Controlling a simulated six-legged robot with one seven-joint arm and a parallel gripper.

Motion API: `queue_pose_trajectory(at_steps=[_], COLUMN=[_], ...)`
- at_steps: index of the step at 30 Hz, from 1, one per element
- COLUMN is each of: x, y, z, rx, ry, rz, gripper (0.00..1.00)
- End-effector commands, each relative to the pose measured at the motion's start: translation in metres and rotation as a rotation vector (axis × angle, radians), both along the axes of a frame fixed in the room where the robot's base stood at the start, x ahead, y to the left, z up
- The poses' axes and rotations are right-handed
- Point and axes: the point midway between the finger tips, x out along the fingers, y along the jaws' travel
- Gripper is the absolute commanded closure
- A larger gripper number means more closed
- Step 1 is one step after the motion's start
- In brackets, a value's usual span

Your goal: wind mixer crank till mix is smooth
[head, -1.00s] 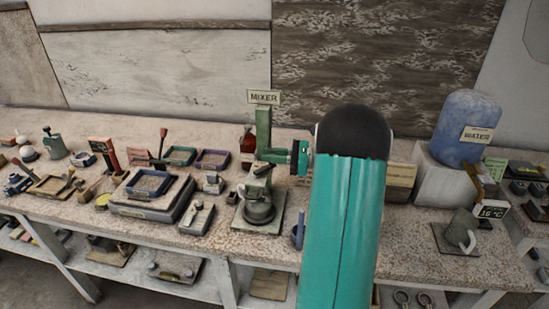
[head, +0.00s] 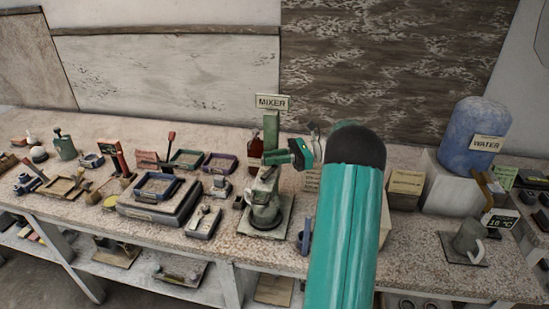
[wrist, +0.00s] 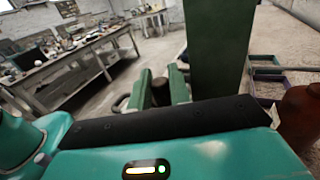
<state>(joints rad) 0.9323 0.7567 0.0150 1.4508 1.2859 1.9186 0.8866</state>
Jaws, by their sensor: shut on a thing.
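The mixer (head: 271,130) has a green upright post under a MIXER sign (head: 272,102). The inside of the pot is too small to read, so I cannot see how smooth the mix is. My gripper (head: 279,157) is beside the post, above the pot. In the wrist view, the green fingers are shut on a dark upright knob (wrist: 160,92), apparently the crank handle. The rest of the crank is hidden by my gripper. The post shows close by in the wrist view (wrist: 221,50).
Trays (head: 157,187), small tools and blocks crowd the bench left of the mixer. At right are a blue water container (head: 474,137) and a grey mug (head: 467,236).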

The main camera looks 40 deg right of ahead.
Motion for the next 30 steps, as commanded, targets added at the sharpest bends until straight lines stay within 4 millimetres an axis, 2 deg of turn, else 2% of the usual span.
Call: queue_pose_trajectory(at_steps=[4, 5, 7, 8, 30], x=[0.0001, 0.0002, 0.0002, 0.0002, -0.0015], y=[0.0, 0.0001, 0.0001, 0.0001, -0.0008], z=[0.0004, 0.0004, 0.0004, 0.0004, 0.0016], rx=[0.0, 0.0, 0.0, 0.0, -0.002], ry=[-0.001, -0.001, -0.001, -0.001, -0.004], rz=[-0.001, -0.001, -0.001, -0.001, -0.049], gripper=[1.0, 0.77, 0.63, 0.61, 0.61])
